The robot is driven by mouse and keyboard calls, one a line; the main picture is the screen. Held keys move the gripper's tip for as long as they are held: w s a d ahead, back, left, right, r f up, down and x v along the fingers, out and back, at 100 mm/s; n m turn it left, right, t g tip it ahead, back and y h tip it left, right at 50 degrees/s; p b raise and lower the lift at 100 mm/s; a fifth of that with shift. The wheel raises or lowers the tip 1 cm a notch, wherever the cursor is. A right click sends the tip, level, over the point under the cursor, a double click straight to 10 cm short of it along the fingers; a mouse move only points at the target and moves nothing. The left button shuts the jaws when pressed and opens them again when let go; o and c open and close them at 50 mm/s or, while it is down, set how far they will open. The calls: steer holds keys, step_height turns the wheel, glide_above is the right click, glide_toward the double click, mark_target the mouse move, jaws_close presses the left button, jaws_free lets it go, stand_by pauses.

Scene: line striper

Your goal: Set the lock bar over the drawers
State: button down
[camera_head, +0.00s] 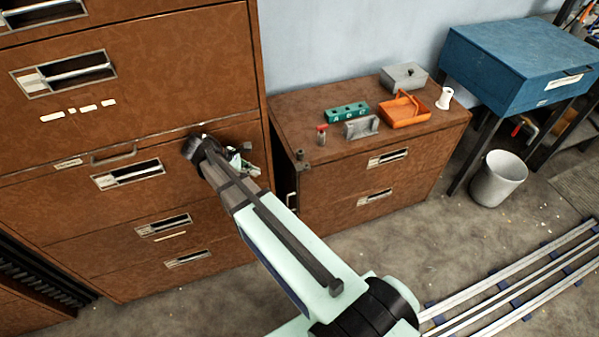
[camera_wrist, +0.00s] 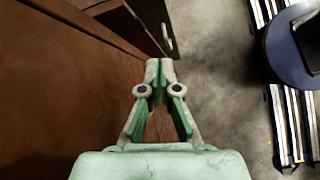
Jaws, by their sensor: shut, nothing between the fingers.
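The low brown cabinet (camera_head: 330,200) has two drawers with pale handles, an upper one (camera_head: 388,158) and a lower one (camera_head: 376,196). A dark upright strip with a pale bracket (camera_head: 291,202) stands at its left front edge, with a small dark fitting (camera_head: 302,160) above. This may be the lock bar; I cannot tell for sure. A grey loop-like piece (camera_wrist: 167,38) shows ahead of the fingers in the wrist view. My gripper (camera_head: 246,166) is left of the low cabinet, before the tall cabinet. In the wrist view its fingertips (camera_wrist: 159,70) are together, with nothing held.
The tall brown drawer cabinet (camera_head: 160,60) stands close behind my gripper. A bin (camera_head: 498,179) and floor rails (camera_head: 520,285) are at right.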

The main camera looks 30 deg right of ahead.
steer(key=shift+s+d+r+n+g+h, duration=0.2)
steer(key=shift+d+n, duration=0.1)
steer(key=shift+n, duration=0.3)
steer(key=shift+s+d+r+n+g+h, duration=0.15)
steer(key=shift+s+d+n, duration=0.1)
steer(key=shift+n, duration=0.35)
steer(key=shift+d+f, duration=0.1)
steer(key=p, duration=0.4)
glide_toward(296, 177)
steer(key=a+x, duration=0.1)
steer(key=x, duration=0.4)
steer(key=shift+s+d+f, duration=0.15)
steer(key=shift+d, duration=0.3)
steer(key=shift+s+d+f, duration=0.15)
steer(key=shift+d, duration=0.3)
steer(key=shift+s+d, duration=0.1)
